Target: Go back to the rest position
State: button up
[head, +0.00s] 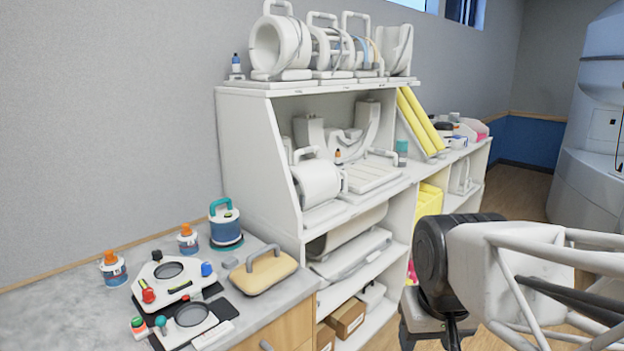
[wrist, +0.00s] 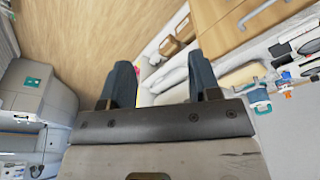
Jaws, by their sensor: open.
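My gripper (wrist: 161,82) is open in the wrist view, with its two dark fingers apart and nothing between them. Past the fingers the wrist view shows wooden floor and the lower shelves. In the head view my arm is at the lower right, in front of the shelving; the gripper's fingers cannot be made out there. My gripper touches nothing that I can see.
A white shelving unit (head: 250,111) holds ring-shaped coils (head: 279,44) on top. Open floor (head: 520,190) lies beyond, beside a large white machine (head: 590,150).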

jog(key=s, duration=0.1)
jog(key=s+d+f, duration=0.1)
jog(key=s+f, duration=0.1)
jog(key=s, duration=0.1)
jog(key=shift+d, duration=0.2)
jog(key=shift+r, duration=0.1)
dwell(2.0)
